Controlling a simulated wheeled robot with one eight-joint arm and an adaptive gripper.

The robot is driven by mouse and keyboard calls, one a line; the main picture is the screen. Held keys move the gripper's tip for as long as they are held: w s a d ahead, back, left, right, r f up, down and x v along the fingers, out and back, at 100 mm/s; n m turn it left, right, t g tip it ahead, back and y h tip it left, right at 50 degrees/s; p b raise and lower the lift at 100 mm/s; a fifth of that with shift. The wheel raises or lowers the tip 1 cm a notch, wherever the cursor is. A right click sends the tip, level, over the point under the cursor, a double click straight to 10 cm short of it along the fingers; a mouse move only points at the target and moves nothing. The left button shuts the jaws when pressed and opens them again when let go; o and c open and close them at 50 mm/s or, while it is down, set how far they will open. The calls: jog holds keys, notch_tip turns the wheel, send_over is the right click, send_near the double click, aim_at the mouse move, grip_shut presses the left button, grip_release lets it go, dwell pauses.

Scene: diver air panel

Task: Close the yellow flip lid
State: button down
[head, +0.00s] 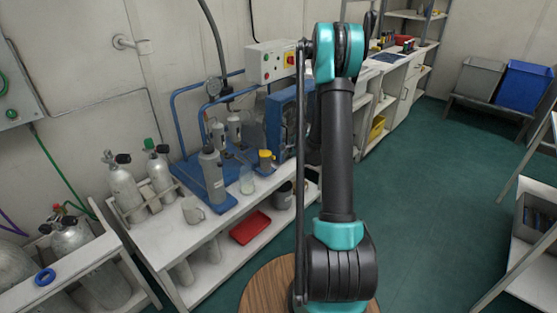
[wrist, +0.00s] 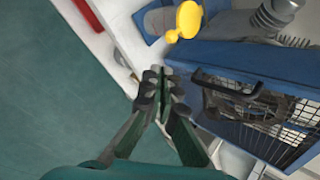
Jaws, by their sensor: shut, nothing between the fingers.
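The yellow flip lid (wrist: 188,18) is near the top of the wrist view, a round disc with a small tab at its lower left. A grey container (wrist: 158,20) shows beside and partly behind it. The lid appears swung up, but its exact angle is hard to tell. In the head view the yellow lid (head: 266,154) is small, on a dark container on the bench. My gripper (wrist: 158,76) is shut and empty, below the lid in the wrist picture and apart from it. My gripper cannot be made out in the head view.
A blue caged machine (wrist: 262,95) with a dark handle stands close to the right of my gripper. Grey cylinders (head: 211,175) and a glass jar (head: 246,181) stand near the lid. A red tray (head: 250,228) lies on the lower shelf. Green floor is open in front.

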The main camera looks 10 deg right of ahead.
aim_at(268, 155)
jog(key=w+a+f+m+y, duration=0.1)
jog(key=w+a+f+m, duration=0.1)
jog(key=w+f+m, duration=0.4)
jog(key=shift+a+f, duration=0.4)
dwell(0.7)
jog(key=shift+r, duration=0.1)
jog(key=shift+r+g, duration=0.3)
